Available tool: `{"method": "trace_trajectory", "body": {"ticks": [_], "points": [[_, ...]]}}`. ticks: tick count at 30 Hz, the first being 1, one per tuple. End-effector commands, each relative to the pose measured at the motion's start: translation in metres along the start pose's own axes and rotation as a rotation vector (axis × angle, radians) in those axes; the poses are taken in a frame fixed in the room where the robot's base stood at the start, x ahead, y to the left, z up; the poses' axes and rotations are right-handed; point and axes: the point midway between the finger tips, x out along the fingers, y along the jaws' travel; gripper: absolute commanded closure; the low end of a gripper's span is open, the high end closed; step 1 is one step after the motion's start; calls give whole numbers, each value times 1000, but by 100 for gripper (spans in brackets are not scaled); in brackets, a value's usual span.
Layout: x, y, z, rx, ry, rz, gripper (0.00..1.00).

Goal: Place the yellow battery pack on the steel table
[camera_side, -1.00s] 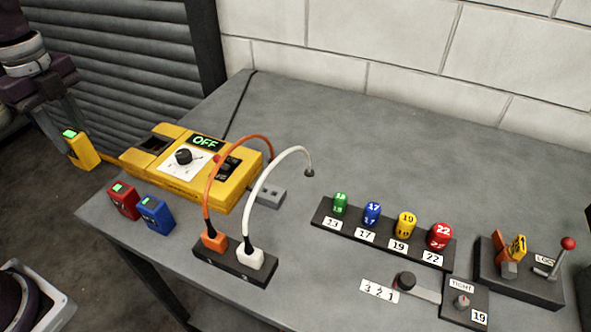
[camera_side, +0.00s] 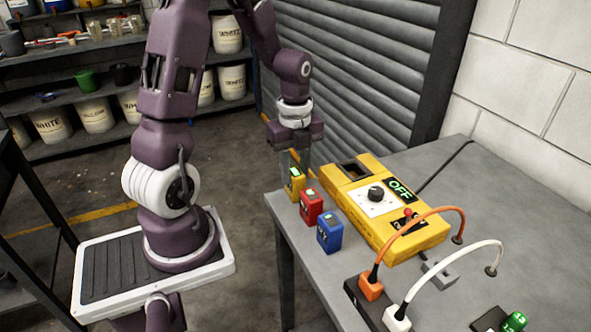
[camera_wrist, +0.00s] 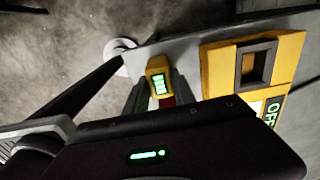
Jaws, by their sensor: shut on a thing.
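The yellow battery pack (camera_side: 295,184), with a green lit display, is at the table's left corner in the side view. My gripper (camera_side: 298,165) points down and is shut on it. The pack also shows between the fingers in the wrist view (camera_wrist: 158,66). The pack looks upright, and its base is at about the height of the tabletop; I cannot tell whether it touches. The steel table (camera_side: 470,185) is grey. The red battery pack (camera_side: 311,206) and blue battery pack (camera_side: 329,232) stand in a row beside the yellow one.
A yellow device (camera_side: 388,205) reading OFF, with a dial and an empty rectangular slot (camera_side: 355,170), stands right of the packs. Orange and white plugs (camera_side: 385,305) with looping cables are at the front. The table's left edge is close to the packs.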

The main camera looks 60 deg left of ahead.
Motion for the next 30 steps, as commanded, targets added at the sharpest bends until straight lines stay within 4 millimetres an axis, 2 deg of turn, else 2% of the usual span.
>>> {"method": "trace_trajectory", "body": {"ticks": [3, 4, 7, 17, 20, 27, 30], "points": [[3, 0, 0, 0, 0, 0, 100], [3, 0, 0, 0, 0, 0, 66], [2, 0, 0, 0, 0, -1, 48], [-1, 0, 0, 0, -1, -1, 48], [-18, -2, 1, -1, -4, -6, 48], [-84, -2, 1, -1, -4, -7, 48], [-104, -1, 1, -1, -3, -4, 48]]}}
